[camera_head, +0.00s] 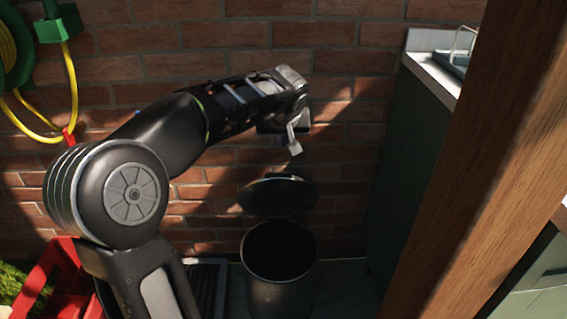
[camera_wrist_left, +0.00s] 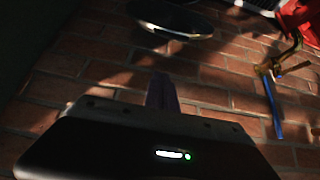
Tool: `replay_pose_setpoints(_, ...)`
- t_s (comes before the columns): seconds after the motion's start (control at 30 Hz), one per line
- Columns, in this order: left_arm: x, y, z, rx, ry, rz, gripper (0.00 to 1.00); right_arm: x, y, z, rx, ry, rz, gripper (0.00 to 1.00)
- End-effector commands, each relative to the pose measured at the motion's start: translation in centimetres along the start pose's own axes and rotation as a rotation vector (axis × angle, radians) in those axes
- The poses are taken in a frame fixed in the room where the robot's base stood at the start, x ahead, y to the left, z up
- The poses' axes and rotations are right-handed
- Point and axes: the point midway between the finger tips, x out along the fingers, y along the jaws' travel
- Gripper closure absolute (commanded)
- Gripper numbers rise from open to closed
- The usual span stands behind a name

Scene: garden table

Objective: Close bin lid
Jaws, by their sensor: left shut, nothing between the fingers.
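A black round bin (camera_head: 280,285) stands on the floor by the brick wall, its dark mouth open to view. Its round lid (camera_head: 279,195) is raised behind the mouth, leaning up near the wall. My left gripper (camera_head: 294,146) is shut and empty, in front of the wall and above the lid in the head view, apart from it. In the left wrist view the shut fingers (camera_wrist_left: 163,95) point toward the bricks, and the dark round lid (camera_wrist_left: 172,17) shows at the top. My right gripper is not in view.
A wooden post (camera_head: 480,160) crosses the right side. A dark green cabinet (camera_head: 412,150) with a pale top stands right of the bin. A red crate (camera_head: 62,285) and a yellow hose (camera_head: 72,85) are at left.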

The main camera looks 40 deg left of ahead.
Motion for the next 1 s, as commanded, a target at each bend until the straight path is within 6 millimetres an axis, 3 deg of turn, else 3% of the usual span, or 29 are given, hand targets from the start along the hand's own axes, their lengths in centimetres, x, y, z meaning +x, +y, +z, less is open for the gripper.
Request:
replay_pose_setpoints(0.17,0.6,0.0,0.1,0.001,-0.002,0.0,1.0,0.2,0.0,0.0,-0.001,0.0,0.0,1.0)
replay_pose_setpoints(0.37,2.8,0.0,0.3,0.001,-0.004,-0.001,1.0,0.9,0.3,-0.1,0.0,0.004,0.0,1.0)
replay_pose_setpoints(0.77,10.6,0.0,0.3,0.003,-0.003,-0.001,1.0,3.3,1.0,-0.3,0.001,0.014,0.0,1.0)
replay_pose_setpoints(1.0,9.2,0.1,3.4,0.003,-0.002,0.003,1.0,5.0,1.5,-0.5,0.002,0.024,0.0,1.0)
